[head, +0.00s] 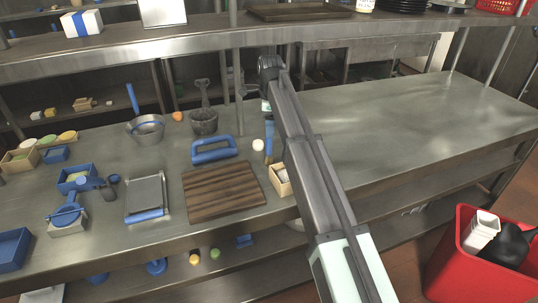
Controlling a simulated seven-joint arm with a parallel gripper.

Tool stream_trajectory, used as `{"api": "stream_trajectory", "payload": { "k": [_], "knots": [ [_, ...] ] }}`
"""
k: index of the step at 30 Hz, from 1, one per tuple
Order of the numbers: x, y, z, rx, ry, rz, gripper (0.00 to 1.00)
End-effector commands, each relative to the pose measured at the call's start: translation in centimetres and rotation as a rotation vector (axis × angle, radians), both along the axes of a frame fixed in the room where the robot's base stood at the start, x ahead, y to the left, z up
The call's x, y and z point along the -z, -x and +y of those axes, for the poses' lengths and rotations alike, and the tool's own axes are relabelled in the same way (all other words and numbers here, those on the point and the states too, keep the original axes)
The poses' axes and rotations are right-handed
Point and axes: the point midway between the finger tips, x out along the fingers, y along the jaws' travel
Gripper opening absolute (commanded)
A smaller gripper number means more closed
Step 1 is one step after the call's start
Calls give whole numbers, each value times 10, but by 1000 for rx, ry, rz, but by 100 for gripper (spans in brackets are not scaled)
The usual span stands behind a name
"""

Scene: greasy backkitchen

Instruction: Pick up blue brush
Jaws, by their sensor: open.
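A slim upright blue thing (269,136), which looks like the blue brush, shows on the steel counter just left of my arm. Its lower end is small and hard to make out. My gripper (266,106) is open, at the far end of my arm, and shows only as a small pale part above the blue thing. My arm partly hides it, and its fingertips are not clear. I cannot tell whether it touches the blue thing.
A wooden board (225,190), a blue-handled tool (213,150), a dark basket (204,122) and a metal pot (146,130) stand to the left. A small wooden box (281,181) sits beside my arm. The counter's right side is clear. A shelf (180,42) hangs above.

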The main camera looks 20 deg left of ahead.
Motion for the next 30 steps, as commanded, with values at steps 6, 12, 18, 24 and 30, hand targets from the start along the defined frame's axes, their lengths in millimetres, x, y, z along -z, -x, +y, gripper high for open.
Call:
{"api": "stream_trajectory", "payload": {
  "k": [6, 12, 18, 24, 30],
  "knots": [
    [15, 4, -1, 0, 0, 1, 53],
    [41, 9, -1, 0, 0, 1, 53],
    [53, 8, -1, 0, 0, 0, 53],
    [52, 8, -1, 0, 0, 0, 50],
    [52, 8, -1, 0, 0, 0, 30]
  ]
}}
